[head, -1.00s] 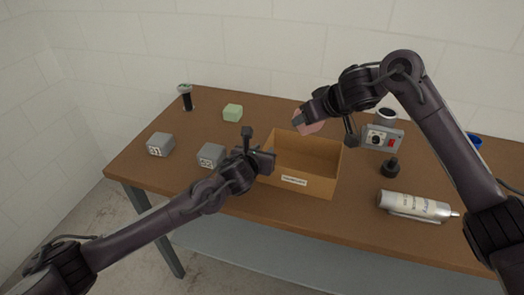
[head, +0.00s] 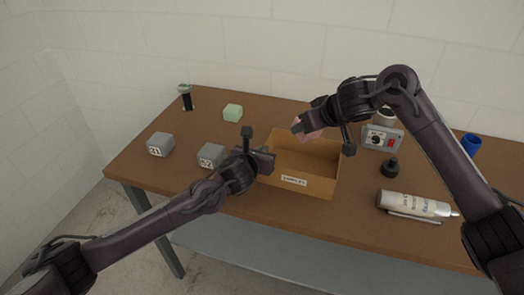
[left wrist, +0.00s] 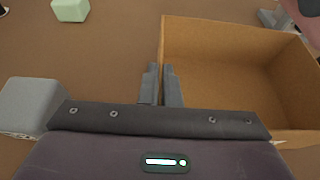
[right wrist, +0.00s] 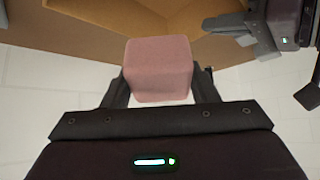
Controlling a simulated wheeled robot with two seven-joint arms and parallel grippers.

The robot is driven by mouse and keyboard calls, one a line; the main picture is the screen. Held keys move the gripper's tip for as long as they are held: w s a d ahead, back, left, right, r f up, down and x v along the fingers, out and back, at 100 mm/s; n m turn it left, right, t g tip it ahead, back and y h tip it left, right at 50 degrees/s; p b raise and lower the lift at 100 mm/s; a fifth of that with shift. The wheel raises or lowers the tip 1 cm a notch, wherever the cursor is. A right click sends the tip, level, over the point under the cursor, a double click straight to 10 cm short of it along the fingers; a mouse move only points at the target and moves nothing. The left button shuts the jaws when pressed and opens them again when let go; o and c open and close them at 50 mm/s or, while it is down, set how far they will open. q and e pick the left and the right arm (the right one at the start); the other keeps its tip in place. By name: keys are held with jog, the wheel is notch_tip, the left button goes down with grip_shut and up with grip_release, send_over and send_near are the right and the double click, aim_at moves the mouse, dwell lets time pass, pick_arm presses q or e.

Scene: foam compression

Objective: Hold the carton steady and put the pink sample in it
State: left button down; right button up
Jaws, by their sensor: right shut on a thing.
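The open brown carton (head: 312,186) stands on the table, with a label on its front. My left gripper (head: 262,160) is at its left wall; in the left wrist view my left gripper's fingers (left wrist: 161,88) are close together on either side of that wall (left wrist: 164,50), gripping it. My right gripper (head: 302,130) is shut on the pink sample (head: 312,134), held over the rear left part of the carton. In the right wrist view the pink block (right wrist: 158,70) sits between the fingers, with the carton (right wrist: 100,30) beyond it.
Two grey numbered blocks (head: 160,145) (head: 210,156), a green block (head: 233,113) and a dark upright object (head: 186,98) are on the left. On the right are a grey device (head: 381,138), a black knob-like object (head: 391,168), a white bottle (head: 412,204) and a blue cup (head: 471,144).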

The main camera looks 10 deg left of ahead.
jog(key=shift+f, duration=5)
jog(key=o, duration=1)
jog(key=shift+o, duration=0.2)
jog(key=v, duration=1.2)
jog(key=shift+a, duration=0.1)
pick_arm(q)
jog(key=c, duration=1.6)
grip_release()
jog(key=shift+o, duration=0.2)
